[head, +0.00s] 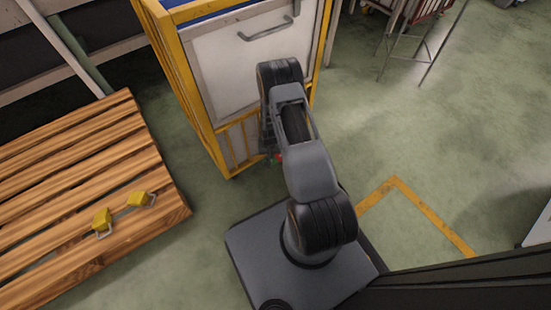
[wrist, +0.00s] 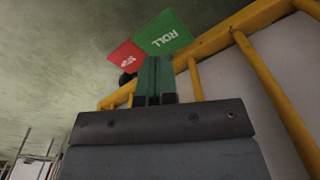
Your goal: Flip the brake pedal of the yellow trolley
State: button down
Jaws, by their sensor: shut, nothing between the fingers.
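The yellow trolley (head: 222,150) stands upright in the head view, with a yellow frame and a pale front panel. Its brake pedal is at the bottom of the frame. In the wrist view the pedal has a green plate (wrist: 163,35) marked ROLL and a red plate (wrist: 125,57) with small white lettering. The plates meet at an angle. My gripper (wrist: 154,63) is shut and empty, its tips overlapping the pedal's lower edge in the wrist view; I cannot tell whether they touch. In the head view my arm covers most of the gripper, and only a speck of the pedal (head: 280,158) shows.
A wire rack (head: 405,50) stands at the back right. A yellow floor line (head: 435,215) runs at the right.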

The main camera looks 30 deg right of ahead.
jog(key=shift+f+b, duration=1.85)
jog(key=shift+f, duration=0.4)
dwell(0.7)
jog(key=shift+r, duration=0.2)
jog(key=shift+r+p, duration=2.6)
jog(key=shift+r, duration=0.8)
